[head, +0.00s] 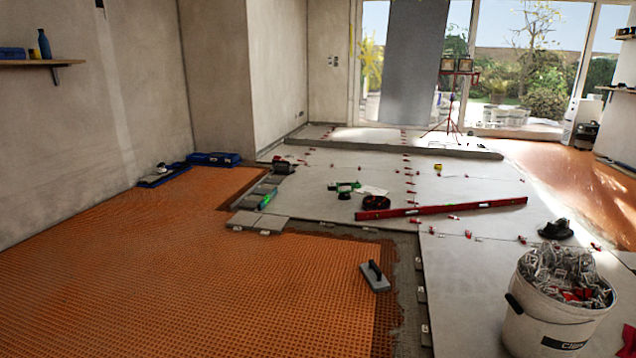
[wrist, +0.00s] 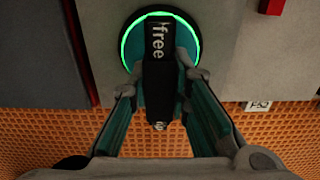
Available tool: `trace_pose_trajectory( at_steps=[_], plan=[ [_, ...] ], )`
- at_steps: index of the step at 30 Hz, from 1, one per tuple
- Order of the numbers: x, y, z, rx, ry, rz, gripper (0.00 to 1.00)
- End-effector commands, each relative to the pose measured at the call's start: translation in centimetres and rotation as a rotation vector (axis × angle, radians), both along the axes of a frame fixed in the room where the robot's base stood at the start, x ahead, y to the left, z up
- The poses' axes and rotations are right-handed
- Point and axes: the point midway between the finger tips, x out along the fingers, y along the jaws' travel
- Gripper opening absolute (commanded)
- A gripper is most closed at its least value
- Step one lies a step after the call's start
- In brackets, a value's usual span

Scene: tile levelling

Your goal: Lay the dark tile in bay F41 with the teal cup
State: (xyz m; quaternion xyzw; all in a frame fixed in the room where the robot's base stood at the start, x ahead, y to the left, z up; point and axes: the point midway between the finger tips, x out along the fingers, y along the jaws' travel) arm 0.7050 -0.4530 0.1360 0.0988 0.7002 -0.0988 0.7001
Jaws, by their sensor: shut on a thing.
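In the wrist view, the teal cup (wrist: 128,82) has a bright green glowing rim and a dark handle (wrist: 158,60) marked "free". My gripper (wrist: 165,78) is shut on this handle, one finger on each side. The cup's face is against a grey tile surface (wrist: 222,70); I cannot tell whether this is the dark tile or whether it is lifted. A small white label (wrist: 258,106) lies beyond the tile's edge on orange matting; its text is hard to read. I cannot identify my gripper or bay F41 in the head view.
Orange matting (head: 180,270) covers the left floor, with a grey trowel (head: 375,278) on it. Pale laid tiles (head: 470,270) carry a long red level (head: 440,208) and several red clips. A white bucket (head: 550,330) full of clips stands at front right.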

Motion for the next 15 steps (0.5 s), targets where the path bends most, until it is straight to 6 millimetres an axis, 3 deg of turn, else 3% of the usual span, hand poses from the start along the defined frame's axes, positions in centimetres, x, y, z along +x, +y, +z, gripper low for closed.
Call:
trace_pose_trajectory(
  at_steps=[15],
  plan=[
    [0.12, -0.12, -0.39, -0.002, -0.002, 0.000, 0.00]
  ],
)
